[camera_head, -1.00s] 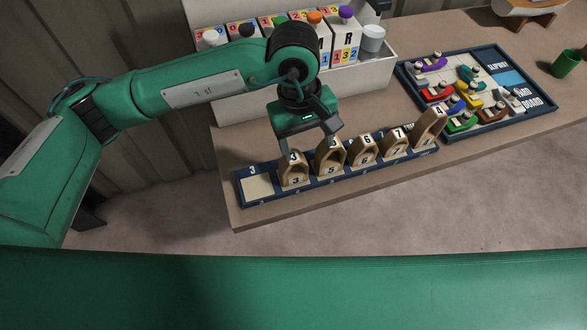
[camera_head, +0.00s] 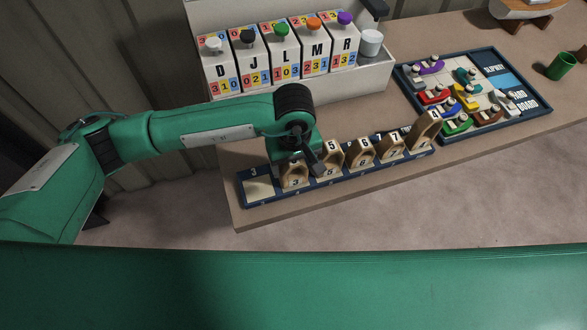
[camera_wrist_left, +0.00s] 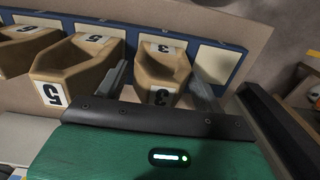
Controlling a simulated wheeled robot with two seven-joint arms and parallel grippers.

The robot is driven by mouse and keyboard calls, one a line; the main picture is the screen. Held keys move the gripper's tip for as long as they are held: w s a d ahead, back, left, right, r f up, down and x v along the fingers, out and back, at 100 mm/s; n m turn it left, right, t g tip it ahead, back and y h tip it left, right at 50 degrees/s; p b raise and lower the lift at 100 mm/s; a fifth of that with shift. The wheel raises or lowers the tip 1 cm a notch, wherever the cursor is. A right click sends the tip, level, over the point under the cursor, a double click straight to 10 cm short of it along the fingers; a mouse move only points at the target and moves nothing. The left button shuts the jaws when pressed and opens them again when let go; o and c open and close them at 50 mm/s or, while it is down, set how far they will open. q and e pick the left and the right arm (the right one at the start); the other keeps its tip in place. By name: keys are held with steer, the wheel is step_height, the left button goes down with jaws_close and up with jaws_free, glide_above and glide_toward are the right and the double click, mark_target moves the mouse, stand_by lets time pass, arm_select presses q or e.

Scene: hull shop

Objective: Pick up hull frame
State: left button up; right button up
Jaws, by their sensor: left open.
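Several tan wooden hull frames stand in a row on a blue tray (camera_head: 262,203) along the bench's front edge. The frame marked 3 (camera_head: 294,179) is at the left end of the row. The frames marked 5 (camera_head: 331,156), 6 (camera_head: 360,152) and 7 (camera_head: 393,143) stand to its right. My left gripper (camera_head: 300,171) is down over frame 3. In the left wrist view, frame 3 (camera_wrist_left: 161,76) sits between the open fingers, one on each side, with frame 5 (camera_wrist_left: 72,72) close beside one finger. My right gripper is not in view.
A white box of lettered, numbered blocks (camera_head: 283,50) stands behind the row. A blue-edged board (camera_head: 480,95) with small coloured boats lies to the right, near a green cup (camera_head: 561,66). The tray's left slot is empty. Bare bench lies between tray and box.

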mark_target(294, 171)
arm_select(q)
steer(key=shift+f+p, duration=0.35)
steer(key=shift+f, duration=1.25)
steer(key=c, duration=0.8)
steer(key=shift+r, duration=0.15)
